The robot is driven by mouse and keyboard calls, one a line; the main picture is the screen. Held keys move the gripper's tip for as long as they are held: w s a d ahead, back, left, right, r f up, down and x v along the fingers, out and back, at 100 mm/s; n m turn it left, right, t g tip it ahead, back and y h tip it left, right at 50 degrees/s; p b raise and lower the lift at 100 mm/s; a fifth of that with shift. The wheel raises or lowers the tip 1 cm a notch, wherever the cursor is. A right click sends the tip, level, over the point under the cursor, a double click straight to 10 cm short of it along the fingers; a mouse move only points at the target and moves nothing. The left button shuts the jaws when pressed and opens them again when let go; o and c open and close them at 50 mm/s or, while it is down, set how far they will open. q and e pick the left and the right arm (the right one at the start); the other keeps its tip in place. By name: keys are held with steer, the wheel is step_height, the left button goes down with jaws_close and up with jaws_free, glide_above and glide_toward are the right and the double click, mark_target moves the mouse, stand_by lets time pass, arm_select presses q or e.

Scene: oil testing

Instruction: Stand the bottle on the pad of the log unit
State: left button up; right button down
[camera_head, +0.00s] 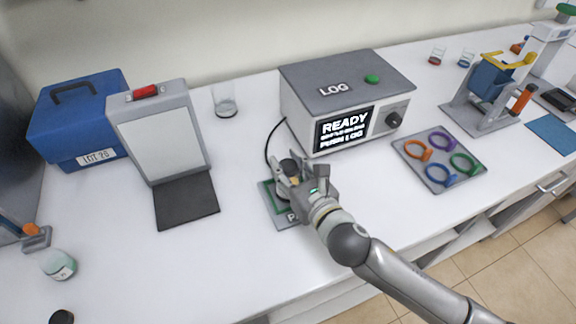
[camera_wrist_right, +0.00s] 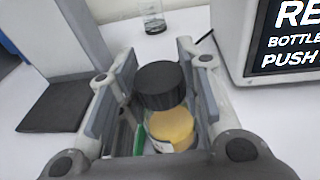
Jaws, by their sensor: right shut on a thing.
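The bottle (camera_wrist_right: 172,125) has a black cap and yellowish contents. My right gripper (camera_wrist_right: 165,105) is shut on it, with a finger on each side. In the head view the bottle's dark cap (camera_head: 290,167) shows between the fingers of the right gripper (camera_head: 291,180). The pad (camera_head: 270,207) is a grey plate with a green outline, in front of the log unit (camera_head: 345,85). The bottle is upright over the pad; the gripper hides whether its base touches. The unit's screen reads "READY" and "PUSH LOG". My left gripper is not in view.
A grey panel stand with a dark mat (camera_head: 188,203) and a blue box (camera_head: 80,115) stand left. A glass beaker (camera_head: 224,100) is behind. A tray of coloured rings (camera_head: 438,160) lies right. Another small jar (camera_head: 58,264) stands front left.

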steer(key=shift+f, duration=0.1)
steer(key=c, duration=1)
jaws_free()
steer(key=shift+f, duration=0.1)
steer(key=shift+r, duration=0.2)
steer(key=b+v, duration=0.2)
steer(key=v, duration=1)
steer(key=shift+s+d+f, duration=0.1)
steer(key=shift+f, duration=0.05)
